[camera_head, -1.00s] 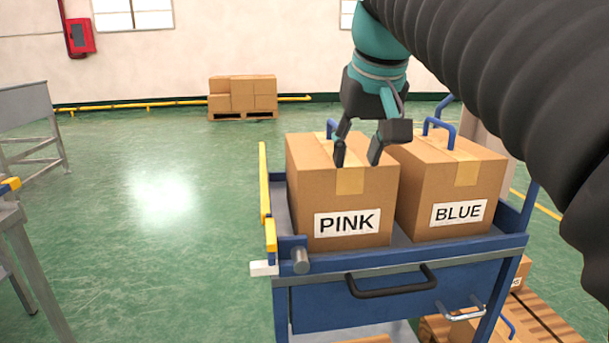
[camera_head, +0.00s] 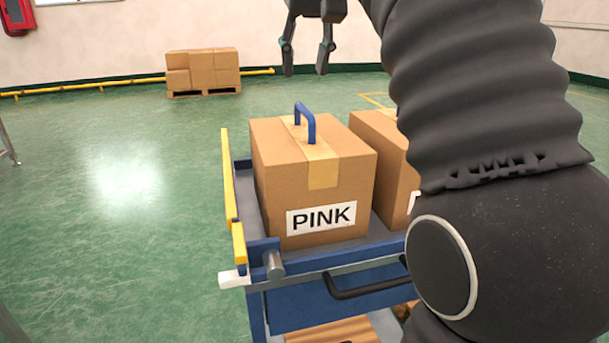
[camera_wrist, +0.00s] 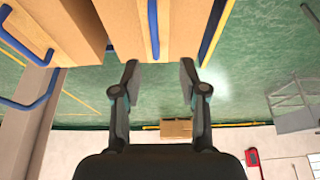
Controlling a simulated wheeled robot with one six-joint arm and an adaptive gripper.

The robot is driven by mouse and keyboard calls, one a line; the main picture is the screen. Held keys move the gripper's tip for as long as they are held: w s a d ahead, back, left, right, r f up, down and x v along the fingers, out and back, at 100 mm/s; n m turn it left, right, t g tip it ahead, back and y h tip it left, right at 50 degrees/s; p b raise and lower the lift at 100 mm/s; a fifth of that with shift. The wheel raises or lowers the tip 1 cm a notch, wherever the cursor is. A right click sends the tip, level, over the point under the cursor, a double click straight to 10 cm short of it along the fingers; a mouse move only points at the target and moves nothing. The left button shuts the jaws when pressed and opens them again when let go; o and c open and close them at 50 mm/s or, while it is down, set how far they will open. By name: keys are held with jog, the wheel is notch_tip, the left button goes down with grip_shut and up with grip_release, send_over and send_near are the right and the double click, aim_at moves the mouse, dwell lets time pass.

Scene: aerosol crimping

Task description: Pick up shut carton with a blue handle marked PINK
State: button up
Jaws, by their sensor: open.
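The shut carton marked PINK (camera_head: 315,185) stands upright on a blue cart, with a blue handle (camera_head: 306,122) arching over its taped top. In the wrist view a carton (camera_wrist: 168,30) with a blue handle (camera_wrist: 153,28) lies at the top middle, beyond the fingertips. My gripper (camera_head: 306,72) is open and empty, above and apart from the PINK carton in the head view. Its two spread fingers also show in the wrist view (camera_wrist: 159,70).
The blue cart (camera_head: 345,283) has a yellow edge bar (camera_head: 229,175) on its left. A second carton (camera_head: 387,160) stands just right of the PINK one, partly hidden by my arm. Stacked cartons (camera_head: 203,72) sit on a far pallet.

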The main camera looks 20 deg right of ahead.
aim_at(304, 108)
jog(key=x, duration=0.4)
jog(key=shift+w+f+b, duration=0.1)
jog(key=shift+f+b, duration=0.2)
jog(key=shift+b, duration=0.05)
jog(key=x, duration=0.2)
jog(key=d+b+x, duration=0.1)
jog(key=x, duration=0.1)
jog(key=shift+w+f, duration=0.1)
jog(key=shift+w+a+f, duration=0.1)
jog(key=shift+w+f, duration=0.2)
jog(key=shift+f, duration=0.3)
grip_shut()
jog(key=shift+r, duration=0.15)
